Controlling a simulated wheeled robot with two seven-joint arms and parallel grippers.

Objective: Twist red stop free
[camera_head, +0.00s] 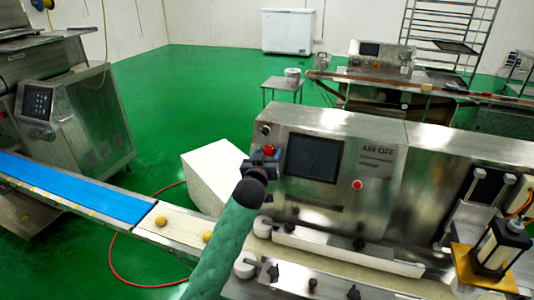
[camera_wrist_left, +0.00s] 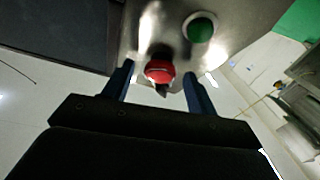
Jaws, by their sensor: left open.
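The red stop (camera_wrist_left: 160,72) is a round red knob on the machine's steel face. In the left wrist view it sits between the two dark fingers of my left gripper (camera_wrist_left: 159,80), which is open, with a gap visible on each side. In the head view the red stop (camera_head: 269,150) shows just beyond my left gripper (camera_head: 260,162), left of the dark screen. My green-sleeved arm hides the panel below it. My right gripper is in neither view.
A round green button (camera_wrist_left: 201,28) is close to the red stop. The steel machine (camera_head: 420,160) has a dark screen (camera_head: 314,158) and a smaller red button (camera_head: 357,184). A conveyor with a blue belt (camera_head: 75,187) and yellow dough balls (camera_head: 161,221) lies at left.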

